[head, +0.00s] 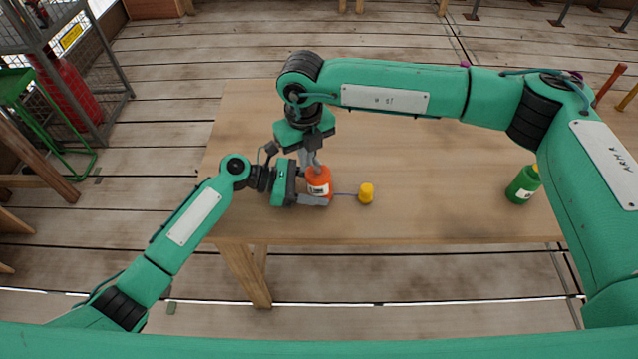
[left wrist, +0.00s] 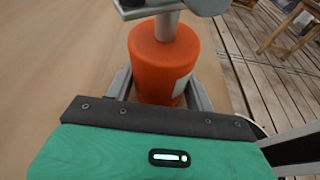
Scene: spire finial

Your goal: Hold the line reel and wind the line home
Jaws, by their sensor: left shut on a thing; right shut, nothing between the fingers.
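The line reel is an orange cylinder (head: 318,184) with a white label, upright on the wooden table. A thin bluish line runs from it to a small yellow piece (head: 366,193) just to its right. My left gripper (head: 318,196) is shut around the lower part of the reel. In the left wrist view the orange reel (left wrist: 162,65) sits between the two fingers. My right gripper (head: 315,166) points down at the reel's top from above, shut with nothing between its fingers. In the left wrist view a grey post or fingertip meets the reel's top; I cannot tell which.
A green bottle (head: 523,185) stands at the right of the table (head: 440,215). The table's middle right is clear. A metal cage with a red cylinder (head: 70,90) and a green stool (head: 40,115) stand on the deck at left.

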